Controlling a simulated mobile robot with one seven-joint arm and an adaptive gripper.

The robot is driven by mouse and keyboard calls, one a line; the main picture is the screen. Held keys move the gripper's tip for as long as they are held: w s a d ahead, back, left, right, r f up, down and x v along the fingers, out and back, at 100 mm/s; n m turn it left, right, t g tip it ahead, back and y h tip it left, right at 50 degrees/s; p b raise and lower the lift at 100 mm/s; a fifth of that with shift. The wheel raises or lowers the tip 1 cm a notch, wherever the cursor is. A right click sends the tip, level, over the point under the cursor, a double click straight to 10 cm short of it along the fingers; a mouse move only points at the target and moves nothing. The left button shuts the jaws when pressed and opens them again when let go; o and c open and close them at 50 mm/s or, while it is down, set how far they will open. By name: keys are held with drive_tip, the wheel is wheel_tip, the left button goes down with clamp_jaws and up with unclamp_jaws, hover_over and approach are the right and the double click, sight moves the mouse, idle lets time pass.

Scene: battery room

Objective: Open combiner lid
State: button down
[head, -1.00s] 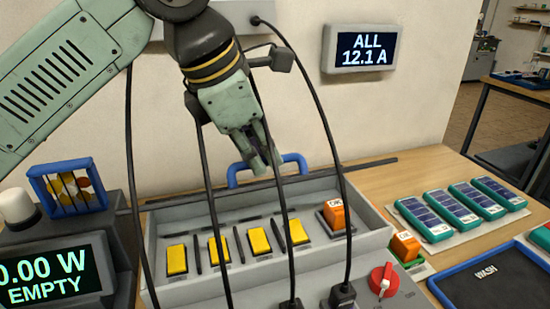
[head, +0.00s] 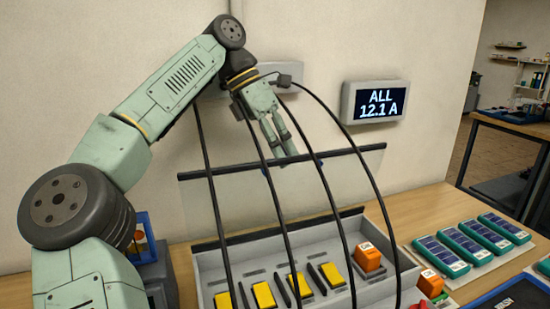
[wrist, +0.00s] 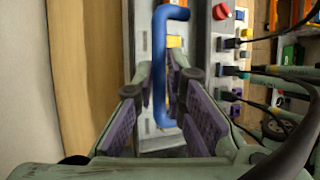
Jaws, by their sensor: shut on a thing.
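The combiner box (head: 378,228) is a grey tray on the bench with several yellow switches (head: 264,295) and an orange block (head: 368,257) inside. Its clear lid (head: 320,185), with dark edge strips, stands raised above the back of the box. My gripper (head: 284,152) is at the lid's top edge. In the wrist view, the blue handle (wrist: 160,75) runs between the pads of my gripper (wrist: 166,92), which is shut on it. In the head view the handle is mostly hidden, with only a bit of blue below the edge.
Black cables arch in front of the lid and over the box. A wall display (head: 376,102) reads "ALL 12.1 A". Several teal-framed solar panels (head: 465,247) lie to the right, near another orange block (head: 430,283). A red knob (wrist: 221,11) shows in the wrist view.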

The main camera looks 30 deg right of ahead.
drive_tip(key=shift+w+d+f+g+y, duration=0.15)
drive_tip(key=shift+w+f+g, duration=0.25)
drive_tip(key=shift+w, duration=0.25)
drive_tip(key=shift+w+d+f+g+y, duration=0.15)
drive_tip(key=shift+w+f+g, duration=0.2)
drive_tip(key=shift+w, duration=0.25)
drive_tip(key=shift+a, duration=0.15)
drive_tip(key=c, duration=2)
unclamp_jaws()
drive_tip(key=shift+o, duration=1.1)
drive_tip(key=shift+w, duration=0.25)
drive_tip(key=shift+o, duration=0.6)
drive_tip(key=shift+s+r, duration=0.15)
drive_tip(key=shift+s, duration=0.1)
